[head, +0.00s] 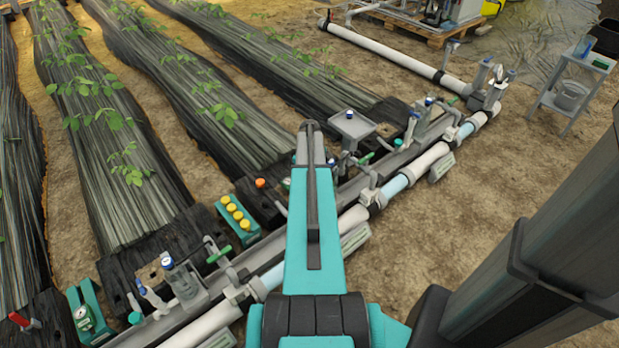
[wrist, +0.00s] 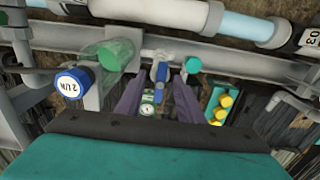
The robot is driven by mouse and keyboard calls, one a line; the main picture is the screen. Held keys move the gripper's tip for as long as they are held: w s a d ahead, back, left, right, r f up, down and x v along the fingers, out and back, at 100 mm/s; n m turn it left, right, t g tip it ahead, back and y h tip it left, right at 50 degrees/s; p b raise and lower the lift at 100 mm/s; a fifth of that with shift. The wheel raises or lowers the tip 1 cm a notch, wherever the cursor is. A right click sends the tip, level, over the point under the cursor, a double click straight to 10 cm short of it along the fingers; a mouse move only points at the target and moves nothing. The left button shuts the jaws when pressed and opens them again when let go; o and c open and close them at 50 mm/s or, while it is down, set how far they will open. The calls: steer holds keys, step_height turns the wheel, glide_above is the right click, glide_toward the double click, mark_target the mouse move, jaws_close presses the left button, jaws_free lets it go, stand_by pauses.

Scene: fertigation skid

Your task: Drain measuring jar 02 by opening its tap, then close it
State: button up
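In the wrist view my gripper (wrist: 161,84) has its two purple fingers apart, one on each side of a tap with a blue handle (wrist: 162,72). Gaps show between handle and fingers, so it looks unclamped. The tap's white body (wrist: 158,54) joins the grey rail. Left of it is a clear measuring jar (wrist: 97,48) with a green round part or content; its level cannot be told. In the head view my forearm hides the gripper and this tap.
A teal knob (wrist: 193,64) is close right of the fingers. A gauge (wrist: 148,108) shows below, between them. A teal block with yellow caps (head: 237,218) stands along the rail. A small side table (head: 574,85) is far right, past bare soil.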

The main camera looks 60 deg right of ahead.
steer(key=shift+f, duration=0.7)
steer(key=shift+c, duration=0.4)
steer(key=c, duration=0.7)
steer(key=o, duration=0.8)
steer(key=shift+f, duration=0.25)
